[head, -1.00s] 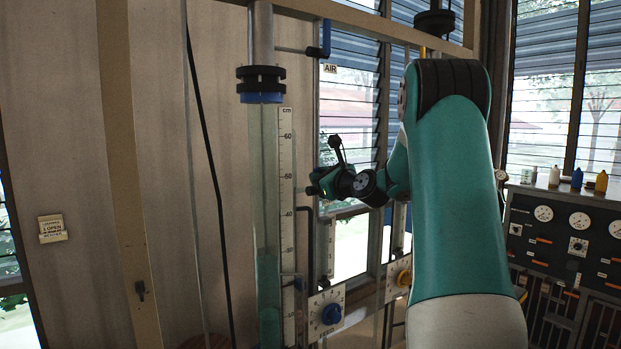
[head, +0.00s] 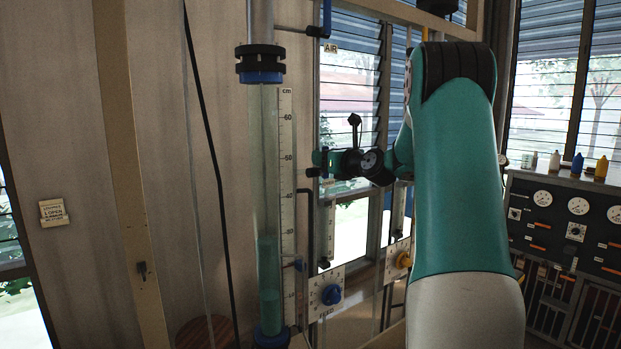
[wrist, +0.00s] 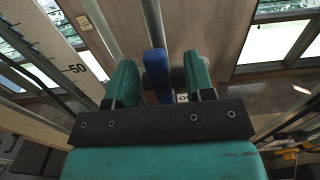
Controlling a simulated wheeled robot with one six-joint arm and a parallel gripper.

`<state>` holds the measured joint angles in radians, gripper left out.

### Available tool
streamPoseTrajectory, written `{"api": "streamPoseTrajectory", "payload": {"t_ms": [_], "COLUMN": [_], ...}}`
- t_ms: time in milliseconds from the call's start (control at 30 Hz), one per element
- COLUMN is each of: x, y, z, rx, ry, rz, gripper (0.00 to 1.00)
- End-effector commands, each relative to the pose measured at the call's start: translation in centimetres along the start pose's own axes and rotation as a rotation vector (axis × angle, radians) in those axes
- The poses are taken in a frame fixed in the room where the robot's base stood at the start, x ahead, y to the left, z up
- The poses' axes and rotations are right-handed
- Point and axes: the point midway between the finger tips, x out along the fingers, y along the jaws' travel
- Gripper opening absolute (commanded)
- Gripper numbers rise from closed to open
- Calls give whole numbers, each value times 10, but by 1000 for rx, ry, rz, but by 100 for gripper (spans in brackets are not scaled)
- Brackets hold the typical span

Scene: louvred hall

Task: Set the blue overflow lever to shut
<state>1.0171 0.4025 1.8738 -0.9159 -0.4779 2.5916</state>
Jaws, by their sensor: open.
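In the wrist view a blue lever (wrist: 157,72) stands upright between the two teal fingers of my gripper (wrist: 161,66). The jaws are open, with a gap on each side of the lever, narrower on the left. In the head view my gripper (head: 324,160) is beside the scaled column at about the 50 mark. The lever is not clearly made out there.
A clear column (head: 267,200) with teal liquid and a cm scale (head: 287,180) stands left of my gripper. A blue valve handle (head: 327,18) by the AIR label is above. A gauge panel (head: 565,225) is at right.

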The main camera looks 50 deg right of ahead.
Motion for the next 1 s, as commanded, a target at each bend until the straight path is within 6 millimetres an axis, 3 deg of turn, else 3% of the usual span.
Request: {"api": "streamPoseTrajectory", "payload": {"t_ms": [500,1000], "x": [-61,-70], "y": [-1,1], "z": [-1,0], "rx": [-2,-1], "ry": [0,-1], "rz": [-3,0], "gripper": [49,49]}}
